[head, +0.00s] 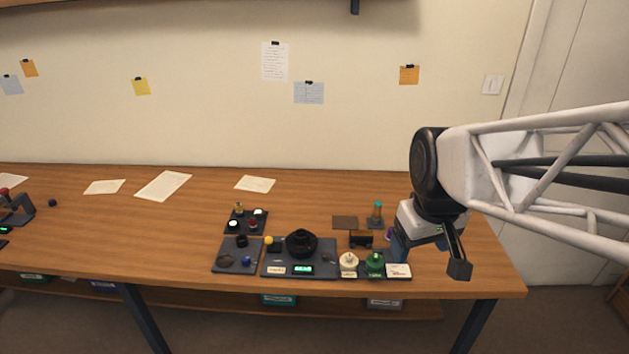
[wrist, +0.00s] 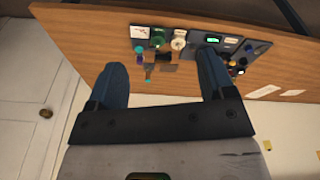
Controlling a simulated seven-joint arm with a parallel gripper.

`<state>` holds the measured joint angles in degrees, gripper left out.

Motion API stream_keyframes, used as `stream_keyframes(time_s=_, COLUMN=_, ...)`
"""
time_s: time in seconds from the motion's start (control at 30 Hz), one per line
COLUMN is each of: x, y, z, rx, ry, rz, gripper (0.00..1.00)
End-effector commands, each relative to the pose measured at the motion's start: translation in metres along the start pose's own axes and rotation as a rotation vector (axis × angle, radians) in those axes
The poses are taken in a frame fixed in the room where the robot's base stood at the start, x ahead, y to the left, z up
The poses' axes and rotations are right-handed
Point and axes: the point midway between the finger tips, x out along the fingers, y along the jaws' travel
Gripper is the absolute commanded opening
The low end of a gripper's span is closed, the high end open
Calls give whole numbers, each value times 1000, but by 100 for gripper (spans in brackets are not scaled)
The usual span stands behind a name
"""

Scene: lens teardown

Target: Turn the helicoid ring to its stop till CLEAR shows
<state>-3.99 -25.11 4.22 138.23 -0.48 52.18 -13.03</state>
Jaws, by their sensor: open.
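The black lens with its helicoid ring (head: 301,243) stands on a dark base plate in the middle of the work area in the head view. A small green display (head: 303,269) is lit on the front of that plate; its text is too small to read. My gripper (head: 428,262) is to the right of the lens, above the right part of the table and apart from it. In the wrist view its two blue fingers (wrist: 160,85) are spread wide with nothing between them. The lens is mostly hidden behind a finger there, but the green display (wrist: 213,40) shows.
A cream knob (head: 348,261) and a green knob (head: 375,262) stand right of the lens. A dark tray with small parts (head: 238,262) lies left, another (head: 246,221) behind. A teal-topped post (head: 377,214) stands near my gripper. The table's left middle is mostly clear.

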Motion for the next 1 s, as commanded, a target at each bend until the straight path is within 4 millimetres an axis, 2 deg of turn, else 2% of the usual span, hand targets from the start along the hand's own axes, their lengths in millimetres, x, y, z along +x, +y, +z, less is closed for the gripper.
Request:
stream_keyframes(time_s=0.1, x=7, y=-3, z=-26, rx=-78, ry=-13, rz=-8, gripper=76)
stream_keyframes(time_s=0.47, x=35, y=-16, z=-99, rx=-315, ry=-44, rz=-31, gripper=76)
stream_keyframes(time_s=1.0, x=99, y=-54, z=-203, rx=-669, ry=-83, rz=-73, gripper=76)
